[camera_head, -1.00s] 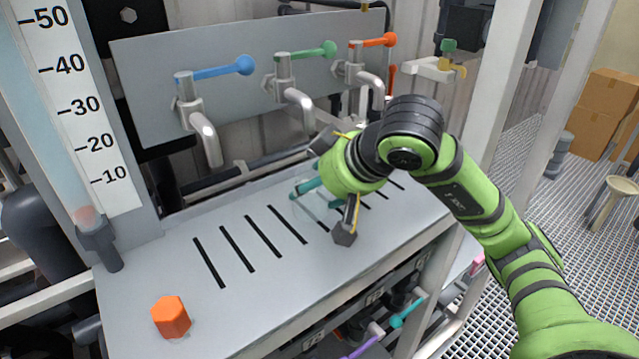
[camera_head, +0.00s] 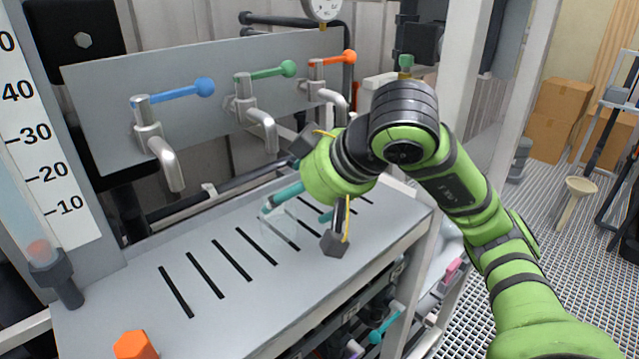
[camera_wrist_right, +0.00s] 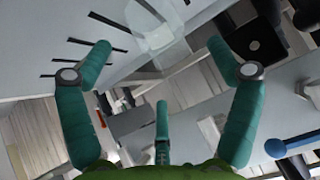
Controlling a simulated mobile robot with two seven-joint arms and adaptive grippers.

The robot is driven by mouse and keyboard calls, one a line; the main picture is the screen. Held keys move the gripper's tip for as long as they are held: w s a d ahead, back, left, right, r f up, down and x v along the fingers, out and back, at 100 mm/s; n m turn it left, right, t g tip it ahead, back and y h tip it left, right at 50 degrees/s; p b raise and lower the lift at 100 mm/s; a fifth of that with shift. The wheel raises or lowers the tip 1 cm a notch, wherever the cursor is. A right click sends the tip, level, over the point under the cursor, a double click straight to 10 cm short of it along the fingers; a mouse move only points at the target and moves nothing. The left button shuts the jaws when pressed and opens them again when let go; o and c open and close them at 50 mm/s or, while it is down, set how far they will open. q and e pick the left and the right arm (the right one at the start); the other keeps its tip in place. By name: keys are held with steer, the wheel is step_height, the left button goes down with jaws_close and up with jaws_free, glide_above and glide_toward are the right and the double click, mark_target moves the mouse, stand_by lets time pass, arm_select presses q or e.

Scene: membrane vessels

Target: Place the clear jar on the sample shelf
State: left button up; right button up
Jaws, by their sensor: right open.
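The clear jar (camera_head: 279,224) is a faint see-through vessel at the slotted grey sample shelf (camera_head: 215,315), near its middle slots. The jar appears to rest on the shelf, but its base is hard to make out. My right gripper (camera_head: 297,211) is open, its teal fingers just above and beside the jar. In the right wrist view the pale jar (camera_wrist_right: 158,28) lies ahead of the open right gripper (camera_wrist_right: 157,50), beyond the spread fingertips. I see no finger closed on it. My left gripper is out of view.
An orange hexagonal piece (camera_head: 134,346) sits at the shelf's near left. Taps with blue (camera_head: 204,87), green (camera_head: 288,68) and orange (camera_head: 349,56) handles overhang the back. A white post (camera_head: 452,130) stands right. The shelf's left slots are clear.

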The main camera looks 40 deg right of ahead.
steer(key=v, duration=0.7)
